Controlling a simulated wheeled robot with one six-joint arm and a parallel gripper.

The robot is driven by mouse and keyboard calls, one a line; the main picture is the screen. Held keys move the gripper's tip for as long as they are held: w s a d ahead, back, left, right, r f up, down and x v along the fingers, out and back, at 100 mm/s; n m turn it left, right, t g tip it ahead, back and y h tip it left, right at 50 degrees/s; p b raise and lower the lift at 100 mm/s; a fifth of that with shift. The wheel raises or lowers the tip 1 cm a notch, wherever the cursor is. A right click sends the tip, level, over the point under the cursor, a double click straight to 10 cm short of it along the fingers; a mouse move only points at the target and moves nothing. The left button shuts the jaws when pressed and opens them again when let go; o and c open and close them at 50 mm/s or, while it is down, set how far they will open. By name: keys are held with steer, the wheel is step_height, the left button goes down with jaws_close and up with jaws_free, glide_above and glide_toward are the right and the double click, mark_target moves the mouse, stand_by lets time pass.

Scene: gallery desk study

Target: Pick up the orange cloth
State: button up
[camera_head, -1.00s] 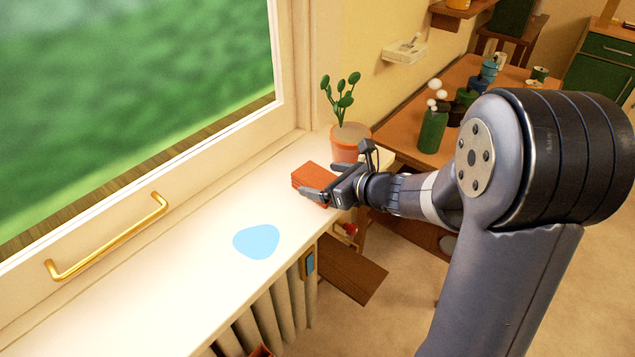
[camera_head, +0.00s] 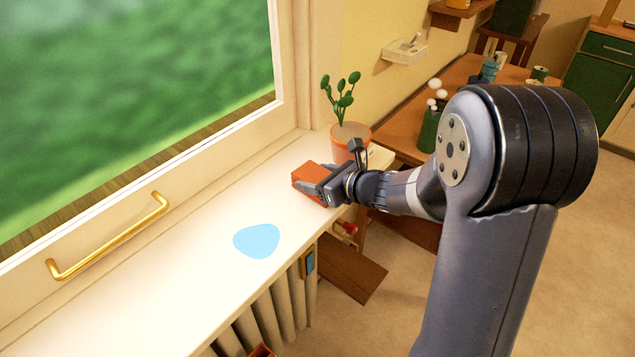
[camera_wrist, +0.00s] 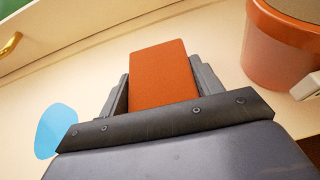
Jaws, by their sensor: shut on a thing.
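The orange cloth (camera_head: 311,172) is a folded, block-like bundle on the white window sill, beside the potted plant. In the wrist view the cloth (camera_wrist: 162,75) lies between the two fingers, with its far end sticking out past them. My gripper (camera_head: 312,186) is shut on the cloth, with one finger along each side. It also shows in the wrist view (camera_wrist: 162,88). The cloth's near end is hidden behind the gripper body. I cannot tell any gap between the cloth and the sill.
A terracotta pot with a green plant (camera_head: 350,140) stands close behind the gripper. A flat light-blue patch (camera_head: 256,240) lies on the sill (camera_head: 190,270) nearer the front. A brass handle (camera_head: 110,240) is on the window frame. The sill's front edge drops to a radiator (camera_head: 265,320).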

steer(key=shift+c, duration=0.6)
